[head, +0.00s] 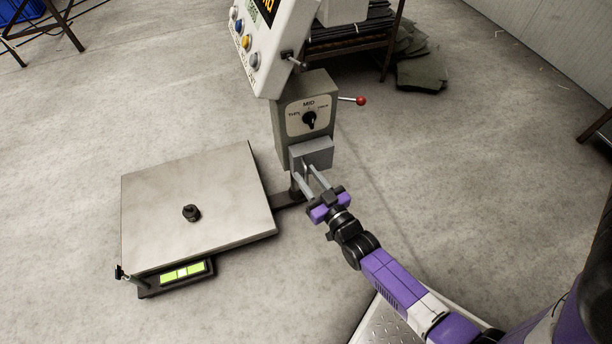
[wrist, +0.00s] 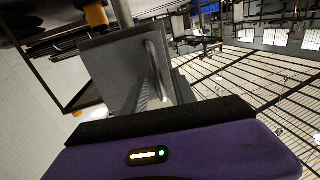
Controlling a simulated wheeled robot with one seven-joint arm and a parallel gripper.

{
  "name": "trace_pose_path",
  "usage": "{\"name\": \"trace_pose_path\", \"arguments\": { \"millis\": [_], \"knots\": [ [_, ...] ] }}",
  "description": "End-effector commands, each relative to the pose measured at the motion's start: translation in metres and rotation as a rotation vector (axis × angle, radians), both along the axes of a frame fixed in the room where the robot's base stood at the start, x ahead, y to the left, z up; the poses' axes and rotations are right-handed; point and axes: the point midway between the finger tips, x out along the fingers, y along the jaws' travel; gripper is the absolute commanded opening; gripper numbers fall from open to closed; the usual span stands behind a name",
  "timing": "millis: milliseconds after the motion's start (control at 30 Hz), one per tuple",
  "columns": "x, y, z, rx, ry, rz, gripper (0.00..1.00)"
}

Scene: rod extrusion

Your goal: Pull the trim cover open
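The trim cover (head: 316,152) is a small grey box-like cover low on the front of the grey control post, below the dial plate. In the wrist view it is a grey panel (wrist: 112,78) with a curved, light bar handle (wrist: 158,68) standing off its face. My gripper (head: 305,172) is just in front of the cover, its two grey fingers apart and pointing at it. The handle appears to lie between or close to the fingertips; contact cannot be told. The cover looks shut against the post.
A dial plate marked MID (head: 308,116) and a red-knobbed lever (head: 360,101) sit above the cover. A tilted display box (head: 272,45) tops the post. A flat scale (head: 225,190) with a dark knob-like weight (head: 191,213) stands left. Open floor lies right.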

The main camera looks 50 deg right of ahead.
Motion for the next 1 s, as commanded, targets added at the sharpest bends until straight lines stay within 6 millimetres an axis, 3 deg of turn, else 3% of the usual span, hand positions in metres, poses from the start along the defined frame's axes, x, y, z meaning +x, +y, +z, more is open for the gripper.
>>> {"name": "trace_pose_path", "arguments": {
  "millis": [367,533,1000],
  "knots": [
    [0.0063,-0.0022,0.0004,0.000,0.000,0.001,0.33],
    [0.0062,-0.0022,0.0004,0.000,0.000,0.001,0.00],
    [0.0061,-0.0022,0.0005,0.000,0.000,0.001,0.00]
  ]
}}
